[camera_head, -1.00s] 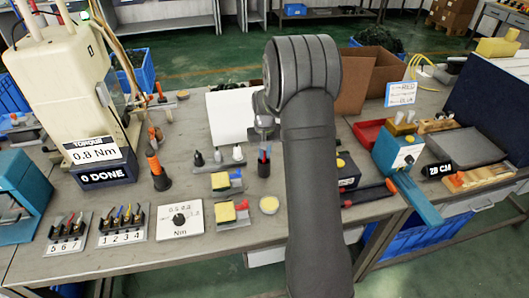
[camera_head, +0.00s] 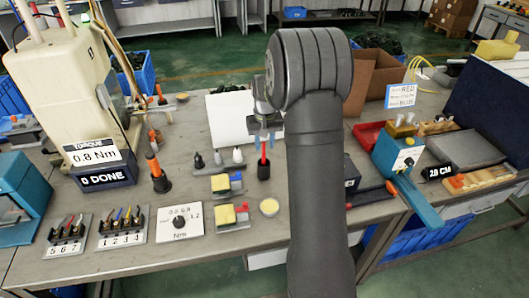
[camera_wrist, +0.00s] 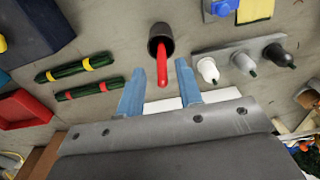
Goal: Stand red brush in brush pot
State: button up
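The brush pot (camera_head: 264,172) is a small dark cup standing on the bench, below my gripper (camera_head: 264,143). The red brush (camera_head: 263,153) stands in it with its red handle sticking up. In the wrist view the pot (camera_wrist: 160,34) is dark and round-mouthed. The red brush (camera_wrist: 162,70) rises out of it toward the camera, leaning against the rim. My gripper's blue fingers (camera_wrist: 160,84) are spread wide, one on each side of the handle, with visible gaps. The brush's lower end is hidden inside the pot.
Small bottles (camera_head: 218,157) stand in a rack left of the pot. A white board (camera_head: 228,115) stands behind. In the wrist view, dark green rolls with coloured bands (camera_wrist: 75,68) lie at left.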

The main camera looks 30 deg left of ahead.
aim_at(264, 154)
notch_tip(264, 154, up, 6)
jog(key=shift+r, duration=0.2)
jog(key=shift+s+f, duration=0.1)
jog(key=shift+f, duration=0.05)
notch_tip(264, 154, down, 12)
jog(key=shift+r, duration=1.8)
